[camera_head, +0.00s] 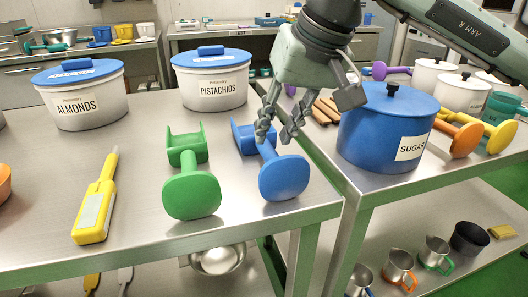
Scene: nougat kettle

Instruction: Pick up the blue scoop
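The blue scoop (284,178) lies on the steel table near its right front corner, with its round end toward me and its squarish scoop part (241,138) farther back. My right gripper (276,136) reaches down from the upper right to the scoop's handle. Its fingers are apart, with the tips close to the far part of the handle. I cannot tell whether they touch it. The fingers partly hide the scoop's far end. My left gripper is not in view.
A green scoop (191,195) lies just left of the blue one, and a yellow tool (96,205) farther left. Pots labelled almonds (82,103) and pistachios (213,88) stand behind. A blue sugar pot (382,132) stands on the right table, near my gripper.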

